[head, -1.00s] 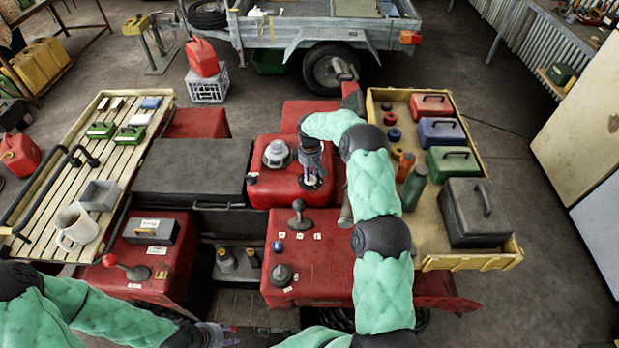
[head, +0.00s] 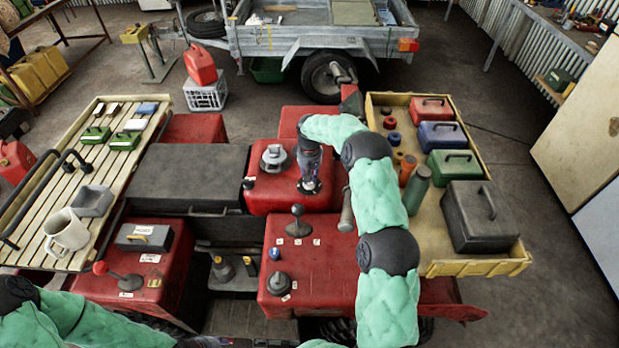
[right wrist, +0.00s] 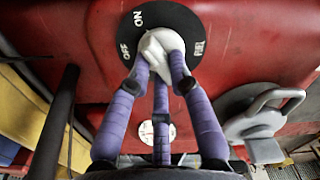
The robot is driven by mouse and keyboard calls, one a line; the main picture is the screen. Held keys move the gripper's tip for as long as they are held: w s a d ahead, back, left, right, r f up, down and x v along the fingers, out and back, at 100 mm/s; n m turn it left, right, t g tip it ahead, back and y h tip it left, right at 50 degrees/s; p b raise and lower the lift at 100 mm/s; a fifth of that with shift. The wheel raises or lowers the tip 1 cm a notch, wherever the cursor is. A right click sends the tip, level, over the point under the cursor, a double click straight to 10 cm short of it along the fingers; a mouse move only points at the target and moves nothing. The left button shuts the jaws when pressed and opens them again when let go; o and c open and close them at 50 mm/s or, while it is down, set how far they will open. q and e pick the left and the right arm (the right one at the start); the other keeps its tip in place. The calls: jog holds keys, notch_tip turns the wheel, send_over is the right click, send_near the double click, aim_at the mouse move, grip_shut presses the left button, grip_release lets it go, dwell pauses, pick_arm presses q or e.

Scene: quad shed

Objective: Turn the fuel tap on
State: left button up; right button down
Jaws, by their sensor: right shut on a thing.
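The fuel tap (right wrist: 160,47) is a white lever on a round black plate (right wrist: 141,30) marked ON, OFF and FUEL, set on a red panel. My right gripper (right wrist: 158,62) has its purple fingers closed around the lever. The fingers hide part of the lever, and I cannot tell exactly which mark it points to; OFF is just left of it and ON above it. In the head view my right gripper (head: 310,187) is over the red tank (head: 275,199) and mostly hides the tap. My left gripper (head: 207,343) shows only partly at the bottom edge, away from the tap.
A grey filler cap (head: 274,158) stands left of the tap; it also shows in the right wrist view (right wrist: 262,116). A black knobbed lever (head: 298,222) rises in front. A yellow tray (head: 437,266) of boxes and bottles is to the right, a slatted rack (head: 40,262) to the left.

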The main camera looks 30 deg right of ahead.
dwell(0.3)
jog(key=c, duration=1.1)
grip_release()
notch_tip(320, 180, up, 12)
jog(key=shift+f, duration=0.1)
